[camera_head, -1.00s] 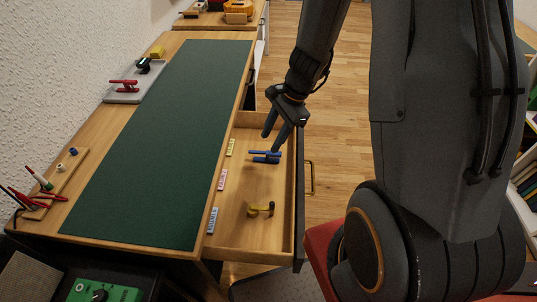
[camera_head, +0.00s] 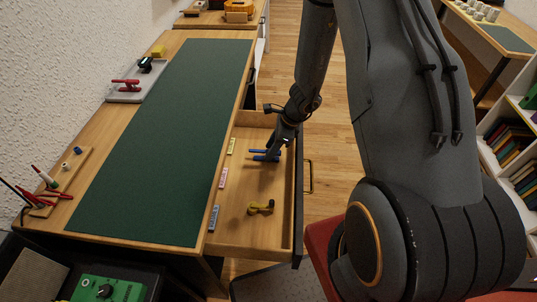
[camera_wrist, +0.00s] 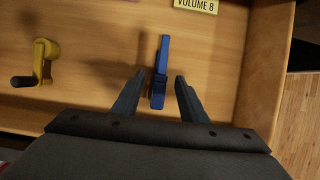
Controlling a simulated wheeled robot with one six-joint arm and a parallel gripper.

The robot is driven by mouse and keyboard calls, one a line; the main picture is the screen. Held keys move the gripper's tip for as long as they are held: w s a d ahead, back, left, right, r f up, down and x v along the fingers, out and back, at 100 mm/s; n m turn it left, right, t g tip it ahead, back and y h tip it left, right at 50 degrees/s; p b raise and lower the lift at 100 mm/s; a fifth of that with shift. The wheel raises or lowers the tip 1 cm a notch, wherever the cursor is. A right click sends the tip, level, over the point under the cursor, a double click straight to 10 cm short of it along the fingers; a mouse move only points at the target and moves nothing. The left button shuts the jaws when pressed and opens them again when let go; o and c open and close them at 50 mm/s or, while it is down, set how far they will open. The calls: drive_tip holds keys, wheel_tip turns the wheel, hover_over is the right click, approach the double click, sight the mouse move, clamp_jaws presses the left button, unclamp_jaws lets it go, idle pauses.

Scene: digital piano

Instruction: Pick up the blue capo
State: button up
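The blue capo (camera_head: 262,155) lies in the open wooden drawer, toward its far end. In the wrist view the blue capo (camera_wrist: 160,72) stands out as a long narrow shape, with its near end between my fingers. My gripper (camera_head: 272,153) reaches down into the drawer at the capo and partly covers it. In the wrist view my gripper (camera_wrist: 156,96) is open, with one finger on each side of the capo and a gap on both sides.
A yellow winder-like tool (camera_head: 261,207) lies nearer in the same drawer (camera_head: 262,235). Several small labels, including a yellow one (camera_wrist: 196,5), lie along the drawer's left side. The green desk mat (camera_head: 165,140) is clear.

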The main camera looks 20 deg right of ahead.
drive_tip(key=shift+x, duration=1.1)
clamp_jaws()
